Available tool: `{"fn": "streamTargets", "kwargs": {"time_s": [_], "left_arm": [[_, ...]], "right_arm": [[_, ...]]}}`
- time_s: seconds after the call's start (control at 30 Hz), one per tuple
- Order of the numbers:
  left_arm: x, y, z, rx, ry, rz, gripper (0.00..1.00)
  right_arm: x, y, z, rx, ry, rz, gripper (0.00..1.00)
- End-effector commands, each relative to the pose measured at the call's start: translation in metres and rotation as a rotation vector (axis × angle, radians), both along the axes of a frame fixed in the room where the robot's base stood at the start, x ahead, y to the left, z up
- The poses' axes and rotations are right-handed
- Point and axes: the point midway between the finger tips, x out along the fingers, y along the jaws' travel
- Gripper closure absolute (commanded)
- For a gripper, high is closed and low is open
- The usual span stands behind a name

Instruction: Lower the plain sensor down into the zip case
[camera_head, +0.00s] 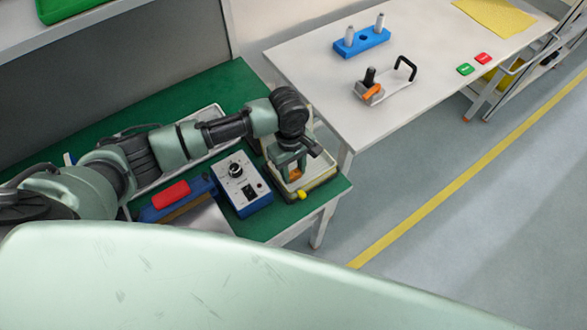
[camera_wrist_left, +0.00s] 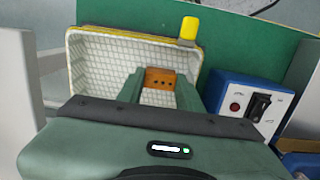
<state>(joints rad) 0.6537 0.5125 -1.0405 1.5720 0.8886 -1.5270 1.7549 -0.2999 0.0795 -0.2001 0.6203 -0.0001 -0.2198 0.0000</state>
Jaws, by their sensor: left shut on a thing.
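The zip case (camera_head: 322,171) lies open at the right end of the green bench, with a white lining, a yellow edge and a yellow tab at its front. In the left wrist view the case (camera_wrist_left: 97,62) shows its grid-patterned lining. My left gripper (camera_head: 291,170) points down over the case. It is shut on the sensor (camera_wrist_left: 160,77), a small orange-brown block with dark holes, which also shows between the fingers in the head view (camera_head: 295,174). The sensor is within the case's outline; I cannot tell whether it touches the bottom. My right gripper is not in view.
A blue and white control box (camera_head: 241,184) with a knob stands just left of the case. A red item (camera_head: 171,195) lies further left. A white table (camera_head: 420,60) with a blue stand (camera_head: 361,41) is at the right, across a gap.

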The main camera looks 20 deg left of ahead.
Motion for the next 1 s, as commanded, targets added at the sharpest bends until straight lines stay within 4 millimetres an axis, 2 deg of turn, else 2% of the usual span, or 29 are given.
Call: {"fn": "streamTargets", "kwargs": {"time_s": [0.33,0.37,0.4,0.43,0.8,0.87,1.0], "left_arm": [[0.000,0.000,-0.007,0.000,0.000,0.000,1.00],[0.000,0.000,-0.006,0.000,0.000,0.000,0.56],[0.000,0.000,-0.006,0.000,0.000,0.000,0.45],[0.000,0.000,-0.006,0.000,0.000,0.000,0.39],[0.000,0.000,-0.004,0.000,0.002,0.000,0.39],[0.000,0.001,0.001,0.000,0.002,0.000,0.39],[0.002,0.002,0.022,-0.001,-0.001,-0.001,0.39]], "right_arm": [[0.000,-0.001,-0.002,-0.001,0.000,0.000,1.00],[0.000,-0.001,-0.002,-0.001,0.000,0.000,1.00],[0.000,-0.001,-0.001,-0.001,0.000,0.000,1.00],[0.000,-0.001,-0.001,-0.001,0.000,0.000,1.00],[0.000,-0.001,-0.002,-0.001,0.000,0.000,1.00],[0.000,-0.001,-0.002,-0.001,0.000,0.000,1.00],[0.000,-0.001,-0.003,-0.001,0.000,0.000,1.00]]}}
